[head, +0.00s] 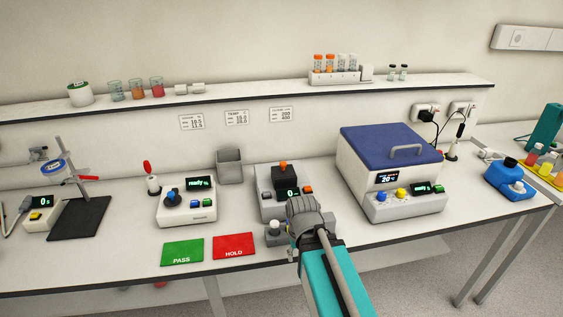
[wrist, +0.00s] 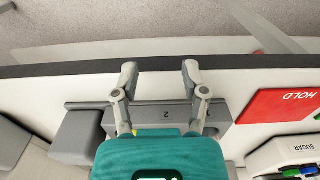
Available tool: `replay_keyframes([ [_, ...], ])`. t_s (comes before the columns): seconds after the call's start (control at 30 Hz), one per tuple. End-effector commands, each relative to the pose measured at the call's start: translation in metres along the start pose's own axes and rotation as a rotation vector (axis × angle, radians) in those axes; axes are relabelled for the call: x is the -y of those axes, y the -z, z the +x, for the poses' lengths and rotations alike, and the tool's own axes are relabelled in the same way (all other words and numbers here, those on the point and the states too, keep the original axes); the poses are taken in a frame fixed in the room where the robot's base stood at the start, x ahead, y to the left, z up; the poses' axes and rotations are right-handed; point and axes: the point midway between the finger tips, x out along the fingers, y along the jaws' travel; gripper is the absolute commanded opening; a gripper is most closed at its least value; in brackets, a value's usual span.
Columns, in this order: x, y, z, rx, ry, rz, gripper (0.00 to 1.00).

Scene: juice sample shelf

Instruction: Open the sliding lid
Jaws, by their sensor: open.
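A blue lid (head: 385,141) with a grey bar handle (head: 406,152) lies shut on the white box (head: 372,180) at the right of the bench. I cannot tell whether this is the sliding lid. My gripper (wrist: 159,72) is open in the wrist view, its two fingers apart with nothing seen between the tips. Below it is a grey piece (wrist: 166,108) marked 2, with a rail along it and a grey block (wrist: 82,138) to the left. In the head view my wrist hides part of the middle instrument (head: 267,205), which has a dark block (head: 285,178) with an orange knob.
The green PASS card (head: 182,251) and red HOLD card (head: 234,245) lie left of my arm. The HOLD card also shows in the wrist view (wrist: 285,105). Another instrument (head: 187,206) stands left of the middle one. The bench's front edge is close to my fingers.

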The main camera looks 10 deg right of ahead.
Motion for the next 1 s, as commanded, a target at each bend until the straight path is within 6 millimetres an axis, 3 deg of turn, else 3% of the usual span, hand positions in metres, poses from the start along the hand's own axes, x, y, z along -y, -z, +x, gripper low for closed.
replay_keyframes([
  [0.07,0.000,0.000,0.000,0.000,0.000,0.000,0.70],
  [0.37,0.000,0.002,-0.021,-0.004,0.000,0.000,0.70],
  [1.0,0.000,0.014,-0.140,-0.033,0.000,0.000,0.70],
])
